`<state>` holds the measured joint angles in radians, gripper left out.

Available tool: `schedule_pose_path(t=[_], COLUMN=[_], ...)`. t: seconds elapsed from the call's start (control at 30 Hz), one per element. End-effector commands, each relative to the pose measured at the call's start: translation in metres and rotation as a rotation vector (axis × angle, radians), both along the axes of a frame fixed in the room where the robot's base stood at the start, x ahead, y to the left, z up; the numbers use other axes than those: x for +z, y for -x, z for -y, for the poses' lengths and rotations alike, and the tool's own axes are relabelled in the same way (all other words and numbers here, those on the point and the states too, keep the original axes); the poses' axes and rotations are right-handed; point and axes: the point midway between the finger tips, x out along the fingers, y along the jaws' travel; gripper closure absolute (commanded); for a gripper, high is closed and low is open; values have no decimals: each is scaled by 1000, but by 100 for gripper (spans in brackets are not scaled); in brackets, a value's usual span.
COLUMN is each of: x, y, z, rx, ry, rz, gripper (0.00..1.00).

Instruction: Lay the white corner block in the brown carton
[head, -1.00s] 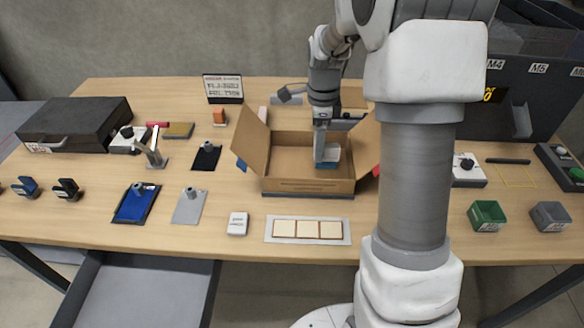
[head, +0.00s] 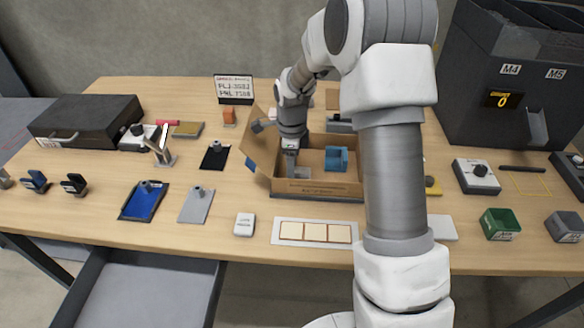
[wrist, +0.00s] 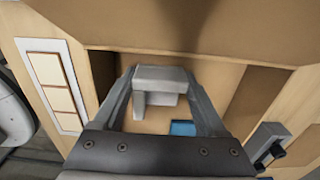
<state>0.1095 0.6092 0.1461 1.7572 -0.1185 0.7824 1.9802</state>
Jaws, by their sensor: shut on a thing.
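The brown carton (head: 316,188) stands open on the table, its left flap raised and its right side hidden by my arm. My gripper (head: 291,166) points down inside the carton's left part. In the wrist view, my gripper (wrist: 160,78) is shut on the white corner block (wrist: 163,76), a pale L-shaped piece between the fingers. In the head view, the block (head: 302,172) shows only as a small pale patch at the fingertips, low in the carton. I cannot tell whether it touches the floor.
A blue block (head: 336,158) sits in the carton to the right of my gripper; it also shows in the wrist view (wrist: 183,128). A white tray with cream squares (head: 315,232) lies in front of the carton. A white box (head: 244,224) stands at its left.

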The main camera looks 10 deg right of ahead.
Motion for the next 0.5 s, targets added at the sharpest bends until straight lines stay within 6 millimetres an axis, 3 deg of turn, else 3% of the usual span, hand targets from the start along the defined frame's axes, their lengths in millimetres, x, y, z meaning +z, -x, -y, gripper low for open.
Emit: schedule_pose_path(t=[0.23, 0.27, 0.4, 0.5], x=[-5, -4, -3, -3], y=[0, 0, 0, 0], z=[0, 0, 0, 0], rx=[0, 0, 0, 0], ry=[0, 0, 0, 0], rz=[-1, 0, -1, -1], gripper=[87, 22, 0, 0])
